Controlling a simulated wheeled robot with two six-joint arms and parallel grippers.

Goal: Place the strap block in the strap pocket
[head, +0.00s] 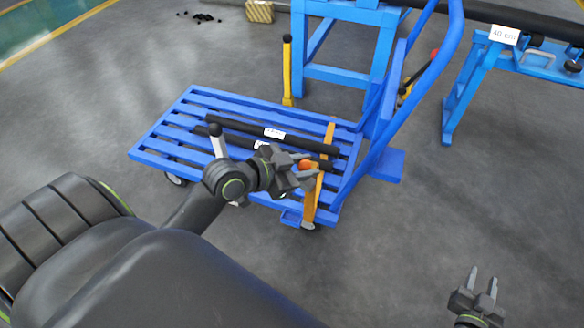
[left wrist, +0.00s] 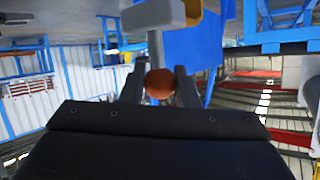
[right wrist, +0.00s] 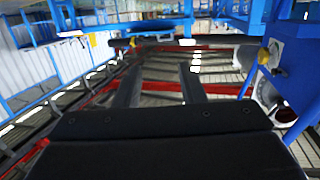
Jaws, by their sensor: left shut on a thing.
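My left gripper (head: 306,180) is over the right end of the blue cart, shut on an orange-red round knob (head: 308,165). In the left wrist view the knob (left wrist: 159,84) sits between the two fingers, with a grey stem and grey block (left wrist: 152,15) just beyond it. An orange-yellow strap (head: 312,200) runs across the cart's right end, beside that gripper. I cannot make out a separate strap block or the strap pocket. My right gripper (head: 483,283) is open and empty at the lower right, away from the cart; its fingers also show apart in the right wrist view (right wrist: 160,85).
Black bars (head: 270,134) with white labels lie on the slatted blue cart (head: 155,140). The cart's blue handle (head: 440,60) rises at its right. A yellow post (head: 287,70) stands behind, and blue stands (head: 460,95) are at the back. The floor at right is clear.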

